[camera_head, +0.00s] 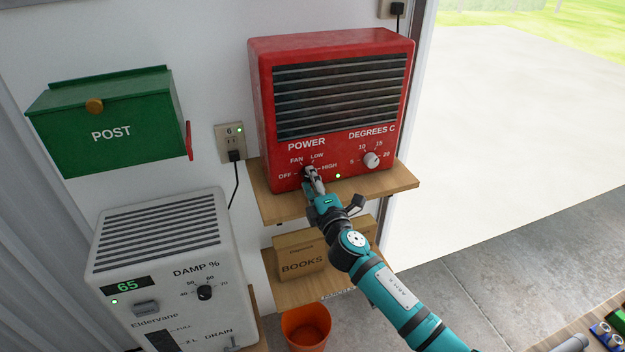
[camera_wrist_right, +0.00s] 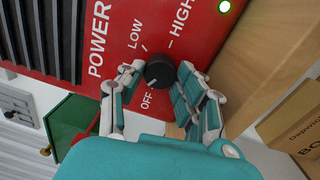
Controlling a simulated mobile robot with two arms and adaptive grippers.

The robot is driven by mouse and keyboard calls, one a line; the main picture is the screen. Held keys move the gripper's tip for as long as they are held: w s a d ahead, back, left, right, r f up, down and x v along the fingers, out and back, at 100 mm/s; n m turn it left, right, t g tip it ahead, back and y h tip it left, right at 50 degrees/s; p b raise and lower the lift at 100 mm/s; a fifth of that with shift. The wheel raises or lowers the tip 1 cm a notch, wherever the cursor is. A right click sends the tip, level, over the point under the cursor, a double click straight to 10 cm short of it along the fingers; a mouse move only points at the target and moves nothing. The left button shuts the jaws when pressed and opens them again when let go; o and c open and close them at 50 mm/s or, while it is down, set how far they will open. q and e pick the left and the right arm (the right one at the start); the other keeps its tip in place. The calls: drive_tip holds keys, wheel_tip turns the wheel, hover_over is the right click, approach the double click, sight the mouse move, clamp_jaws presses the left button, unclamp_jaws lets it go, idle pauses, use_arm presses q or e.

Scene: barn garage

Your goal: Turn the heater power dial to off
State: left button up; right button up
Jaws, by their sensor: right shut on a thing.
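The red heater (camera_head: 335,100) stands on a wooden shelf. Its black power dial (camera_wrist_right: 160,73) is on the front, with OFF, LOW and HIGH lettered around it. In the head view the dial is mostly hidden by my gripper. My right gripper (camera_head: 311,178) reaches up to it from the lower right and is shut on it, one finger on each side in the right wrist view (camera_wrist_right: 160,82). A small pale mark shows at the dial's edge towards OFF; I cannot tell if it is the pointer. A finger hides FAN. A green light (camera_wrist_right: 224,6) is lit. My left gripper is out of view.
The degrees dial (camera_head: 371,160) is right of the power dial. The wooden shelf (camera_head: 395,180) juts out below the heater. A books box (camera_head: 300,258) sits on a lower shelf. A white dehumidifier (camera_head: 160,250) and green post box (camera_head: 110,125) are left.

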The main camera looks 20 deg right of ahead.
drive_tip(key=n+p, duration=0.1)
drive_tip(key=n, duration=0.5)
drive_tip(key=shift+f+y, duration=0.15)
drive_tip(key=shift+y, duration=0.15)
idle(0.4)
drive_tip(key=o, duration=1.1)
drive_tip(key=shift+o, duration=0.2)
drive_tip(key=shift+s, duration=0.1)
drive_tip(key=s, duration=1.1)
drive_tip(key=shift+s+d+f, duration=0.2)
drive_tip(key=shift+s+d, duration=0.2)
